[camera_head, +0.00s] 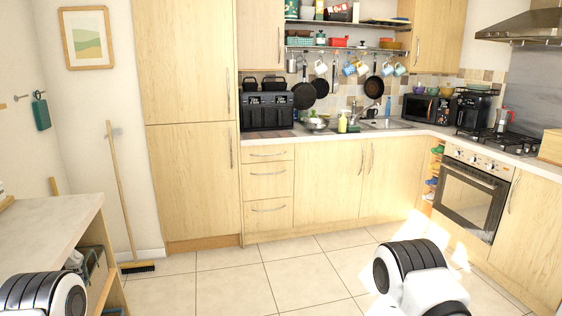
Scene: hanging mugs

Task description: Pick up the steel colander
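A small shiny steel bowl-shaped thing (316,125) sits on the back counter, left of the sink and beside a yellow-green bottle (343,123). It may be the steel colander, but it is too small to make out holes. Parts of my two arms show at the bottom left and bottom right corners. Neither gripper is in view, so I cannot see whether they hold anything. The steel thing is far across the room from my arms.
Tiled floor (300,262) is open before the back cabinets. A counter (45,232) stands at left and a broom (123,200) leans on the wall. An oven (467,198) is at right. Pans and mugs hang under a shelf above the back counter (425,130).

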